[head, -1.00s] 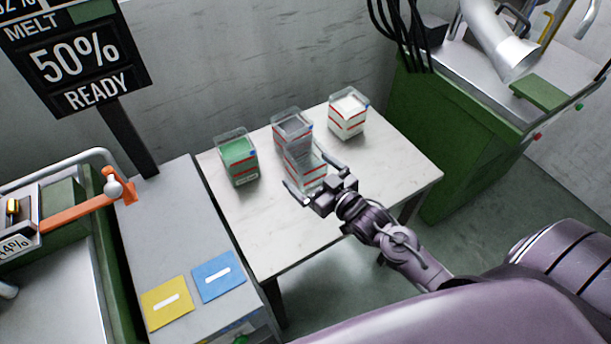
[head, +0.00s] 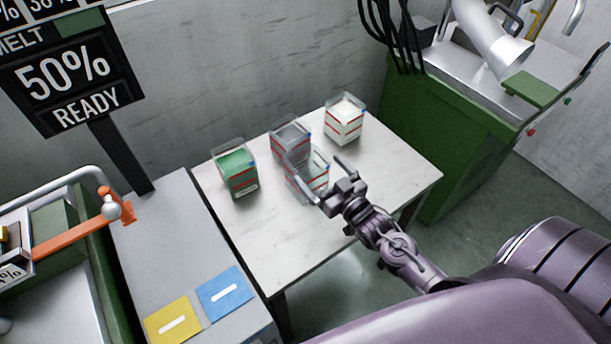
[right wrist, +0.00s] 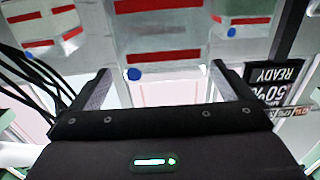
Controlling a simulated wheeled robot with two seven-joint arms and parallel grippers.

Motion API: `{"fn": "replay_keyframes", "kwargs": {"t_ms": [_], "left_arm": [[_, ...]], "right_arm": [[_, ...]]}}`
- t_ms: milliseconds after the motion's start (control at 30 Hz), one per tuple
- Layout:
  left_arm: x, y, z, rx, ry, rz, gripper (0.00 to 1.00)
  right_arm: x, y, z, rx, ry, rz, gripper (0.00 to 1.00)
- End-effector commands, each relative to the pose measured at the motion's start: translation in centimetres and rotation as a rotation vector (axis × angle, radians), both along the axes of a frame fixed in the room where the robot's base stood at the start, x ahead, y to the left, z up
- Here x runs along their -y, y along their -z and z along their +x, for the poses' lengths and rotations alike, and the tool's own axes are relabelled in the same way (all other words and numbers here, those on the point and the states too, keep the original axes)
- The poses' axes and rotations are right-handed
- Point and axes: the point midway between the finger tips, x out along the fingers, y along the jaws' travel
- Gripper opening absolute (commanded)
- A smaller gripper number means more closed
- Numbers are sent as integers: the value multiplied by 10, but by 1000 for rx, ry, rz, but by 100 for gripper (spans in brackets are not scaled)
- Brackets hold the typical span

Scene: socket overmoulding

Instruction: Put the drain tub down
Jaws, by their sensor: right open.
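The drain tub, which I take to be the clear, empty-looking tub (head: 309,181) with red bands, stands on the pale table at the front of the group. My right gripper (head: 317,171) is open, its two fingers pointing at this tub from the near right side. In the right wrist view a clear tub wall with a red band and a blue dot (right wrist: 165,57) shows just beyond the open fingers (right wrist: 160,72). I cannot tell whether the fingers touch it. My left gripper is not in view.
Close behind stand a green-filled tub (head: 238,175), a grey-filled tub (head: 290,138) and a white-filled tub (head: 344,120). The table (head: 275,235) is bare at the front. A grey counter (head: 175,240) with yellow and blue cards lies left; a green machine (head: 450,135) stands right.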

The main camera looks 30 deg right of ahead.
Motion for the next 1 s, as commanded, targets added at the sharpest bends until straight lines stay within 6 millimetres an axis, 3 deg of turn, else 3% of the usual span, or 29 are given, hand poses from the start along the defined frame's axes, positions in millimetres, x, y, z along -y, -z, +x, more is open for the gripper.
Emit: {"fn": "replay_keyframes", "kwargs": {"t_ms": [433, 733, 1000], "left_arm": [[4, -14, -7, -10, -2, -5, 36], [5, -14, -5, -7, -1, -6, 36], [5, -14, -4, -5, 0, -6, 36]], "right_arm": [[-12, 0, 53, 1, 0, 0, 100], [-13, 1, 58, -1, -1, 0, 100], [-13, 1, 58, -1, -1, 0, 66]]}}
